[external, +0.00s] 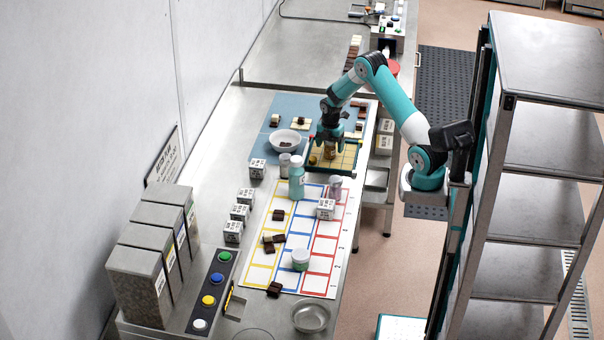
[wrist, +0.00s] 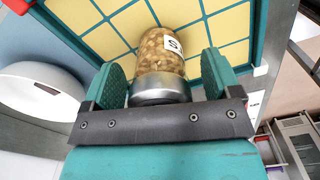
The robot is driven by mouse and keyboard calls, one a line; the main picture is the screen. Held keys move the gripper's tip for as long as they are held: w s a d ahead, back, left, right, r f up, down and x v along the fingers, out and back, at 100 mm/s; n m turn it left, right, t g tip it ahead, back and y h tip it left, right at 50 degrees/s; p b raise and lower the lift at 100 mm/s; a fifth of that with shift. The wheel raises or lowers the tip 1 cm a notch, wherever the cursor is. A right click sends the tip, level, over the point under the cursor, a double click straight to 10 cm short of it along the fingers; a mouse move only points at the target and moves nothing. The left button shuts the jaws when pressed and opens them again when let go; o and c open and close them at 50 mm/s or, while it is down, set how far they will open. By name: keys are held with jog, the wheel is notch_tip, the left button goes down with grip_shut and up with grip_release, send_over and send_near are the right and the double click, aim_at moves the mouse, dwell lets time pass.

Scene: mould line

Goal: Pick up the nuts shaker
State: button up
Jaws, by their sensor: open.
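The nuts shaker (wrist: 158,50) is a clear jar of chopped nuts with a grey metal cap and a white label. In the wrist view it lies between the two teal fingers of my gripper (wrist: 162,82), its cap close to the palm. My gripper is open, with some room between the jar and the fingers. In the external view the shaker (external: 330,152) shows below my gripper (external: 330,138), over the teal-framed yellow grid tray (external: 345,172). I cannot tell whether its base touches the tray.
A white bowl (external: 286,141) stands left of the tray; it also shows in the wrist view (wrist: 38,95). A blue bottle (external: 296,182) and a small shaker (external: 284,166) stand close by. A coloured grid sheet (external: 262,235) with chocolates and a white tub (external: 300,260) lies nearer.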

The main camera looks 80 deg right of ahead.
jog(key=c, duration=1.1)
jog(key=shift+o, duration=0.2)
